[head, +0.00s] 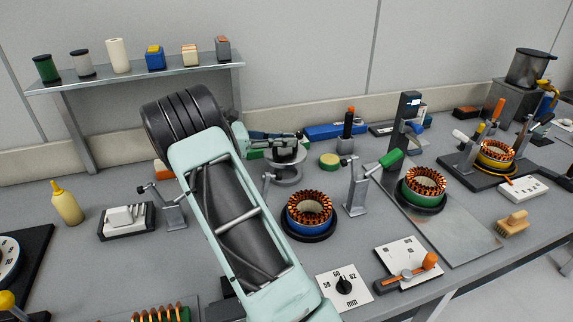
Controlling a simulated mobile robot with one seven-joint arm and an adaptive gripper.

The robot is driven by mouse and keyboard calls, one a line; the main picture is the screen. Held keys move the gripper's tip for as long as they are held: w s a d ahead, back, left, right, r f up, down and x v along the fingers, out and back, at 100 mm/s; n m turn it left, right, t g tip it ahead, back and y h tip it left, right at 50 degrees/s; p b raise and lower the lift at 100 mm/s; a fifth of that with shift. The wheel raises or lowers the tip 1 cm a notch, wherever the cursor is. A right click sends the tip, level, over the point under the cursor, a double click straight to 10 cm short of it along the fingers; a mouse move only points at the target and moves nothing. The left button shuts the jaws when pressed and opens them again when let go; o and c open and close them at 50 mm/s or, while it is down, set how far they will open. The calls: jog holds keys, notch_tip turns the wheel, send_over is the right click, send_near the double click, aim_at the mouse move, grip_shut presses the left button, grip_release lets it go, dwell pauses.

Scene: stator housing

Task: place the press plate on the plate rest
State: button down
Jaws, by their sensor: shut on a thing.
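My arm reaches across the bench from the front, and my gripper (285,146) is at the back middle, largely side-on. It is shut on a grey round metal piece, which looks like the press plate (287,156); the fingers cover part of it. Directly below is a grey ring-shaped piece (288,176) on the bench, which may be the plate rest. In this view the plate overlaps the ring's far part; I cannot tell whether they touch.
A stator with copper windings in a blue ring (310,212) stands in front, between two grey clamp posts, one of them here (356,190). A green-yellow round tin (329,160) is close on the right. A tall dark press column (406,118) stands farther right. A shelf (140,77) is behind.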

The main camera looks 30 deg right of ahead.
aim_at(286, 156)
jog(key=shift+f, duration=2.75)
jog(key=shift+f, duration=0.1)
jog(key=c, duration=2)
grip_release()
jog(key=shift+f, duration=0.1)
jog(key=shift+o, duration=0.2)
jog(key=v, duration=1.2)
jog(key=shift+a, duration=0.1)
